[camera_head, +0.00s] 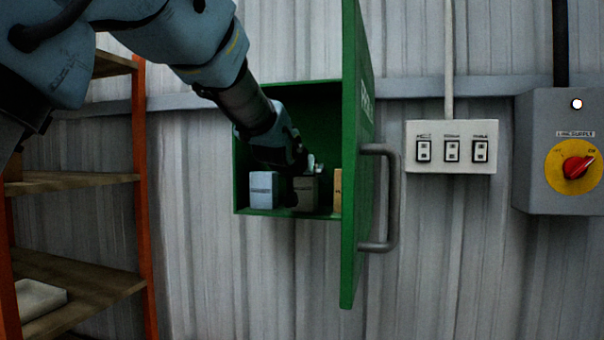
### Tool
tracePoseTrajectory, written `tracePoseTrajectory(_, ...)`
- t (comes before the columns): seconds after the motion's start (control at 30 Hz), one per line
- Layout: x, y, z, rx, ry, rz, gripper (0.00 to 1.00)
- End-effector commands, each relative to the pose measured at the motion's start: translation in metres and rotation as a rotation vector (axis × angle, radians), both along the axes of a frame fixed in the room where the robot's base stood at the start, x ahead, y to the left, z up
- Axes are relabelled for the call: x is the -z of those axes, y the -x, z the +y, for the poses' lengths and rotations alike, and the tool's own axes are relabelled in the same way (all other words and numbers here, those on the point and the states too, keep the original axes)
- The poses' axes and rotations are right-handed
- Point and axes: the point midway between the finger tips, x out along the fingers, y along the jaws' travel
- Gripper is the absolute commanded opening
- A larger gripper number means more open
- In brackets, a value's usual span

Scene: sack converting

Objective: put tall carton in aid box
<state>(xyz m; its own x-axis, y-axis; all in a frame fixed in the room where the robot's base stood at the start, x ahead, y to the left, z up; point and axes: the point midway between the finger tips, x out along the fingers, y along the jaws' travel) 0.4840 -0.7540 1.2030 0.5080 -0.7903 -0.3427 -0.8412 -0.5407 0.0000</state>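The green aid box (285,213) hangs on the wall with its door (357,180) swung open toward me. My gripper (304,172) reaches into it from the upper left, just above and behind a grey carton (306,196). A pale blue-grey carton (263,190) stands at the left inside the box. A tan carton (337,190) stands at the right, partly hidden by the door. I cannot tell which of these is the tall carton. My fingertips are dark and small in the picture, so whether they are open or hold anything is unclear.
The door's grey handle (393,198) sticks out to the right. A switch panel (451,147) and a grey supply box with a red knob (577,167) are on the wall farther right. An orange-framed shelf rack (143,200) stands at the left, with a pale tray (38,297) low down.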

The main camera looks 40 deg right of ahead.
Motion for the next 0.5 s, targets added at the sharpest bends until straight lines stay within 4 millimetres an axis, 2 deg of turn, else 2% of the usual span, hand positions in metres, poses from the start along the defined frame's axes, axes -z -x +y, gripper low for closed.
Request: tracePoseTrajectory(0.5, -0.019, 0.03, 0.041, 0.004, 0.001, -0.002, 0.98)
